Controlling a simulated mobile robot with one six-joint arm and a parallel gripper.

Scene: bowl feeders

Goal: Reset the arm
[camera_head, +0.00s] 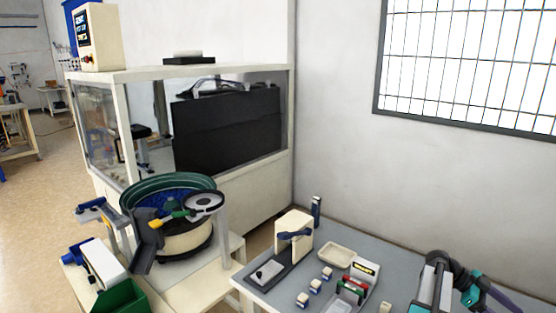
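Part of my arm (436,285) shows at the bottom right, in grey and black with teal joint covers and a dark cable beside it. It stands over the right part of the grey table. The lower part of the arm is cut off by the bottom edge of the picture. I cannot make out my gripper or its fingers in this view, so what it holds, if anything, is hidden.
The grey table (262,298) carries a cream-coloured device (294,232), a beige tray (336,256), several small blue-and-white items and a red-and-green item (352,288). A bowl feeder (190,238) stands left, near a green bin (122,298). A glazed cabinet (225,190) stands behind.

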